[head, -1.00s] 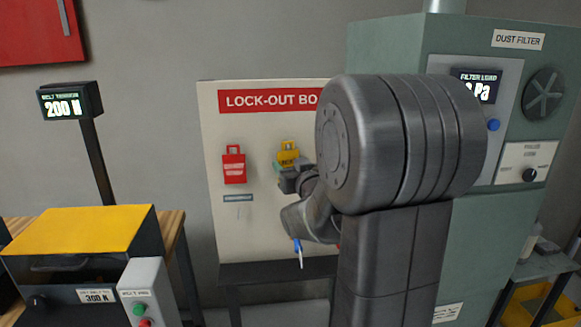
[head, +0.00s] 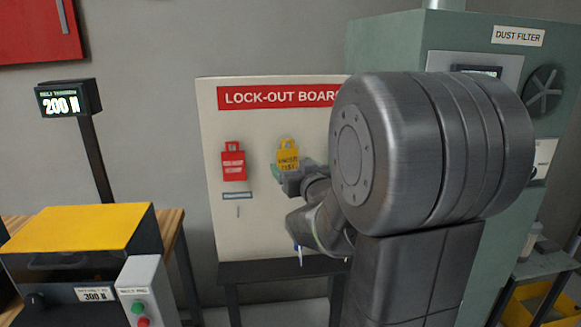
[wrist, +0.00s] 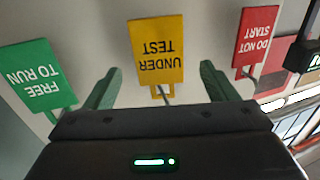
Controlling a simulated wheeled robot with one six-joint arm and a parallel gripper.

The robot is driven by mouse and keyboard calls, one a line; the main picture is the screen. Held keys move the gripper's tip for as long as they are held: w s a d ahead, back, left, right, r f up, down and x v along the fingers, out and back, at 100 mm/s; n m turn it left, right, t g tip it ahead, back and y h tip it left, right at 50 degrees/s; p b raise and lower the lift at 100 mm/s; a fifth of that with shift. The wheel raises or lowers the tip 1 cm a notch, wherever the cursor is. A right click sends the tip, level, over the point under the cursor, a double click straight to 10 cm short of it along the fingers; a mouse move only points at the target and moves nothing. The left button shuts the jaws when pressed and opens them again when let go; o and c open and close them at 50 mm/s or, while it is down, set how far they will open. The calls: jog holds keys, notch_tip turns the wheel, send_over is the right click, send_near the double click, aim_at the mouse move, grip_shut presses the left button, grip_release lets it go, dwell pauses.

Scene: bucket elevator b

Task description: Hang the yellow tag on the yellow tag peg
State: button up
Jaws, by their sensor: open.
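The yellow tag (head: 287,156), marked UNDER TEST, is on the lock-out board, to the right of a red tag. It also shows upside down in the wrist view (wrist: 157,48), where a grey peg (wrist: 166,95) shows at its loop. Whether this peg is the yellow tag peg cannot be read. My gripper (wrist: 158,82) is open, with its green fingers apart on either side of the tag's loop end and clear of it. In the head view my gripper (head: 283,172) is just in front of the tag's lower part; my arm hides the board's right side.
The lock-out board (head: 225,235) also holds a red tag (head: 233,161), with a bare peg (head: 238,211) below it. A green tag (wrist: 40,75) and the red DO NOT START tag (wrist: 256,36) flank the yellow one in the wrist view. The dust filter cabinet (head: 440,75) stands right.

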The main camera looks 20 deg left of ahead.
aim_at(288, 160)
jog(key=b+v, duration=0.1)
jog(key=v, duration=0.9)
jog(key=shift+s+d+b, duration=0.3)
jog(key=shift+b, duration=0.05)
jog(key=p+x, duration=0.3)
jog(key=x, duration=1.1)
jog(key=shift+r+p, duration=0.15)
jog(key=shift+p, duration=0.15)
jog(key=shift+d, duration=0.1)
jog(key=shift+s, duration=0.1)
